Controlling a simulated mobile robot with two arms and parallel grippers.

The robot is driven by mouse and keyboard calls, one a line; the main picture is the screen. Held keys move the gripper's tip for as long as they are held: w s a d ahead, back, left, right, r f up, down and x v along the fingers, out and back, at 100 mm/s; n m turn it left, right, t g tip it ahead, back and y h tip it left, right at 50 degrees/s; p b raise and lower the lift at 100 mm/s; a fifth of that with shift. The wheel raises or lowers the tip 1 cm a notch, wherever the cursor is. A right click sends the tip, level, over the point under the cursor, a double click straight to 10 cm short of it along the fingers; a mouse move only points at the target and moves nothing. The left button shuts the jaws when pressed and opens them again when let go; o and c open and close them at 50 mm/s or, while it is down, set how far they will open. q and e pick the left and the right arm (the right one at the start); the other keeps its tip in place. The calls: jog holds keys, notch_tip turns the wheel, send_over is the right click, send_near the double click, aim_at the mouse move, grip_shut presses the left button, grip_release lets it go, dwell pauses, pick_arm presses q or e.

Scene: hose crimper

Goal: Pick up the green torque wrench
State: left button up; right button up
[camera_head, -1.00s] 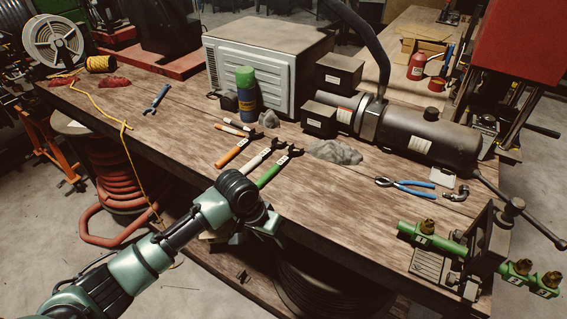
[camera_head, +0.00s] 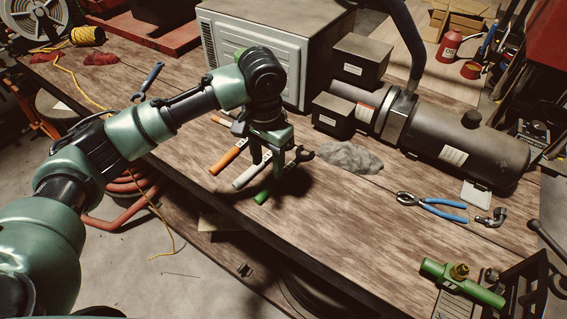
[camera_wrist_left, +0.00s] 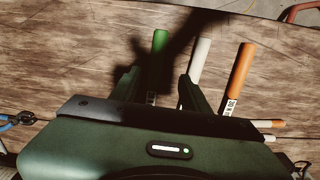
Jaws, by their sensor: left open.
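The green torque wrench (camera_head: 264,194) lies on the wooden bench, its green handle toward the front edge. Its head end is partly hidden beside my left gripper (camera_head: 266,171). The gripper is open and points down over the wrench. In the left wrist view the green handle (camera_wrist_left: 159,52) shows between the two spread fingers of the left gripper (camera_wrist_left: 160,84). I cannot tell how high the fingertips are above it. My right gripper is out of view.
A white-handled wrench (camera_head: 246,177) and an orange-handled wrench (camera_head: 226,158) lie close beside the green one. Grey rubble (camera_head: 348,157) is to the right. Blue pliers (camera_head: 440,206) lie farther right. A grey metal case (camera_head: 310,60) stands behind.

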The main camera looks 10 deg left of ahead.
aim_at(271, 184)
pick_arm(q)
jog(key=shift+f, duration=0.45)
jog(key=f, duration=0.1)
jog(key=f+p, duration=0.1)
jog(key=s+f+p, duration=0.1)
jog(key=shift+d+f, duration=0.2)
jog(key=shift+d, duration=0.1)
jog(key=shift+w+f, duration=0.2)
jog(key=shift+f, duration=0.45)
jog(key=shift+w+f, duration=0.15)
jog(key=shift+f, duration=0.45)
jog(key=shift+s+f, duration=0.1)
jog(key=shift+f, duration=0.05)
jog(key=c, duration=0.9)
grip_shut()
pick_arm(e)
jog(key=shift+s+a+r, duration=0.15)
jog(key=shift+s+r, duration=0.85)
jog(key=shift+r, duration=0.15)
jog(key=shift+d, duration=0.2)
